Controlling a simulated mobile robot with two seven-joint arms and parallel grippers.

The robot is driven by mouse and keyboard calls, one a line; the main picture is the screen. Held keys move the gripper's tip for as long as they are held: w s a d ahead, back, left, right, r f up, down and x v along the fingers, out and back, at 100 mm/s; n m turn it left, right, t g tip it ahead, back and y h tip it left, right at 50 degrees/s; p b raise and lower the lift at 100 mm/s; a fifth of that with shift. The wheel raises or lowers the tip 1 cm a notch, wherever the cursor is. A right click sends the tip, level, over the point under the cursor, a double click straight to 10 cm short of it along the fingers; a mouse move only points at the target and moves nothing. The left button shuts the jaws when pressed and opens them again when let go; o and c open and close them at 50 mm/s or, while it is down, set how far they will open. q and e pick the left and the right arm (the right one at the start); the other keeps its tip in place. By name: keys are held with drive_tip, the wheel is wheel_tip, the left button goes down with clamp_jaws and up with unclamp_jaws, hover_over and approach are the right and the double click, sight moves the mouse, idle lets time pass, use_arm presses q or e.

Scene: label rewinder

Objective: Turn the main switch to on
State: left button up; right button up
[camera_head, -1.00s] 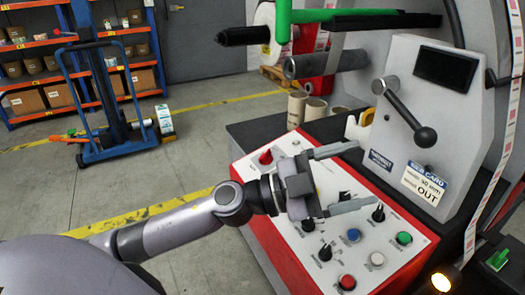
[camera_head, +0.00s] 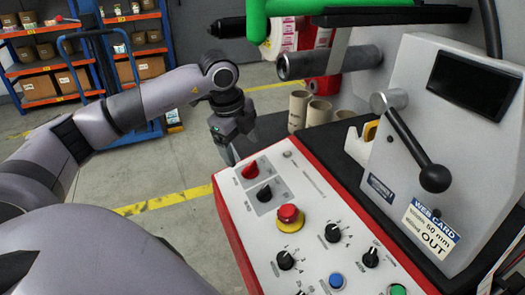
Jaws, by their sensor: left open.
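The control panel (camera_head: 315,200) is a white slanted face with a red border. A red rotary knob (camera_head: 250,171), likely the main switch, sits at its far left corner on a grey plate; its label is too small to read. A black knob (camera_head: 264,193) is just below it on a similar plate. My left gripper (camera_head: 232,154) is open and empty, pointing down just beyond the red knob at the panel's far left edge. It appears apart from the knob, though depth is hard to judge. My right gripper is not in view.
A red mushroom button (camera_head: 288,213) on a yellow base stands near the knobs. More black knobs, a blue button (camera_head: 336,281) and a green button (camera_head: 398,290) lie lower. A black-ball lever (camera_head: 434,178) juts out at right. Cardboard cores (camera_head: 298,108) stand behind the panel.

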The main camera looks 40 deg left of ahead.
sight(247, 166)
use_arm(q)
drive_tip(key=shift+w+a, duration=0.15)
drive_tip(key=shift+w, duration=0.1)
drive_tip(key=shift+w+f, duration=0.15)
drive_tip(key=shift+f, duration=0.2)
drive_tip(key=shift+s+x, duration=0.2)
drive_tip(key=shift+x, duration=2.95)
drive_tip(key=c, duration=1)
